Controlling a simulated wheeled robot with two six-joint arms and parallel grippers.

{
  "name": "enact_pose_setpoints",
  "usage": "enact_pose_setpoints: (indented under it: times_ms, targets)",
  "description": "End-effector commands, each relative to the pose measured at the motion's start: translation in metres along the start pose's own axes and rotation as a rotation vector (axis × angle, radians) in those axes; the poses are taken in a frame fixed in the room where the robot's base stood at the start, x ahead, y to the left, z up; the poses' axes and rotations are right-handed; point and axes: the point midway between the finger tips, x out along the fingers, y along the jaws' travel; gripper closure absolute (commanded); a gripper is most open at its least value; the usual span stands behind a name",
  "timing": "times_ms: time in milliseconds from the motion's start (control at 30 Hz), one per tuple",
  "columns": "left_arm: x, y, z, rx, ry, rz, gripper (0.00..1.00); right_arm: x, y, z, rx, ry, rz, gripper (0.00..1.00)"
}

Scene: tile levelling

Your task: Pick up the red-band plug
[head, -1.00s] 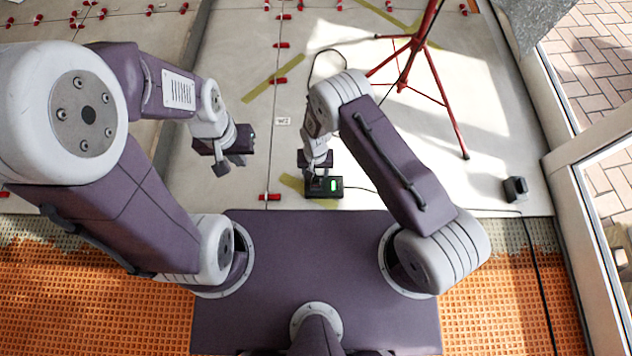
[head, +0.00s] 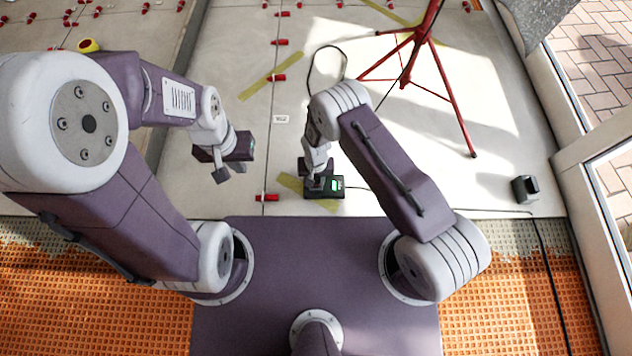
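I cannot make out a red band on any plug in the head view. A black box with a green lit display (head: 337,185) lies on the pale floor just ahead of my base, with a thin black cable running from it to the right. My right gripper (head: 318,184) points down at the left part of this box. Its fingers are small and dark against the box, so I cannot tell whether they hold anything. My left gripper (head: 231,171) hangs over the floor further left, its fingers apart and empty.
A red tripod (head: 447,95) stands at upper right. A small black block (head: 525,188) sits near the door frame. Red levelling clips (head: 267,198) dot the tile joints. Orange matting (head: 500,290) flanks my base.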

Motion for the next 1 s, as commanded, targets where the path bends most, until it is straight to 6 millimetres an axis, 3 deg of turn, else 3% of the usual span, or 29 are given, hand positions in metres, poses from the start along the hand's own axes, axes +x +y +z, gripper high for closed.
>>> enact_pose_setpoints:
  times_ms: [367, 600, 1000]
  targets:
    - [-0.007, 0.000, -0.001, 0.000, 0.000, 0.000, 1.00, -0.008, 0.000, 0.000, 0.000, 0.001, 0.000, 1.00]
    - [-0.045, 0.001, -0.005, 0.000, 0.000, 0.000, 1.00, -0.054, 0.000, 0.000, 0.000, 0.001, 0.000, 1.00]
    - [-0.095, 0.002, -0.010, 0.000, 0.000, 0.000, 1.00, -0.102, 0.090, -0.022, 0.006, 0.000, 0.000, 1.00]
